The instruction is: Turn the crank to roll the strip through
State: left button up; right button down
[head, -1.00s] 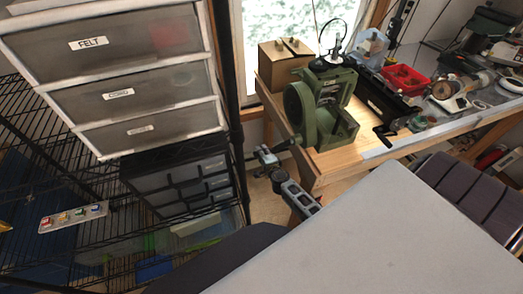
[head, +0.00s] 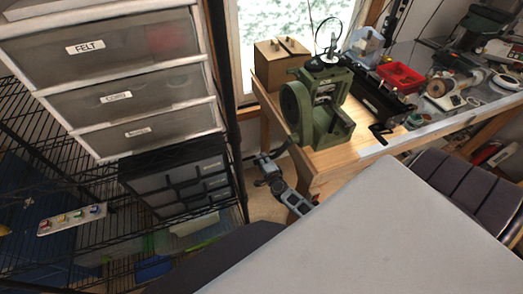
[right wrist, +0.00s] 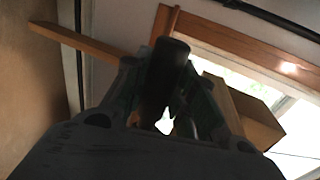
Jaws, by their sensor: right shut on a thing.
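A green rolling mill (head: 318,108) with a round wheel on its left side stands on the wooden bench. Its dark crank handle (head: 281,149) sticks out at the bench's left edge, low beside the wheel. My right gripper (head: 264,161) is at the handle, left of the bench. In the right wrist view, the dark round handle (right wrist: 166,75) stands between the two fingers (right wrist: 163,100), which are closed on it. I cannot make out the strip in the mill. My left gripper is out of view.
A wooden box (head: 277,57) stands behind the mill. A black tool (head: 377,100) and a red tray (head: 401,77) lie to its right. A drawer unit (head: 125,70) and a wire rack (head: 60,165) fill the left. A grey surface (head: 370,235) covers the lower right.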

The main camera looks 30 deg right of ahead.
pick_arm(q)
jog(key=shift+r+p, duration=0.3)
pick_arm(e)
jog(key=shift+s+a+f, duration=0.15)
jog(key=shift+s+f, duration=0.15)
jog(key=shift+s, duration=0.35)
jog(key=shift+s+a+f, duration=0.15)
jog(key=shift+s+f, duration=0.15)
jog(key=shift+s, duration=0.3)
jog(key=shift+s+a+f, duration=0.15)
jog(key=shift+s+f, duration=0.15)
jog(key=shift+s, duration=0.35)
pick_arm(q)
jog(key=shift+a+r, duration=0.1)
pick_arm(e)
jog(key=shift+s+a+f, duration=0.1)
jog(key=shift+s, duration=0.25)
pick_arm(q)
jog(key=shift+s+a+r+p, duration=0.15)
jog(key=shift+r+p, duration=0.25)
jog(key=shift+p, duration=0.1)
pick_arm(e)
jog(key=shift+s+a+f+g, duration=0.15)
jog(key=shift+s+g, duration=0.15)
jog(key=shift+s, duration=0.25)
jog(key=shift+s+a+f+g, duration=0.15)
jog(key=shift+s+g, duration=0.15)
jog(key=shift+s, duration=0.25)
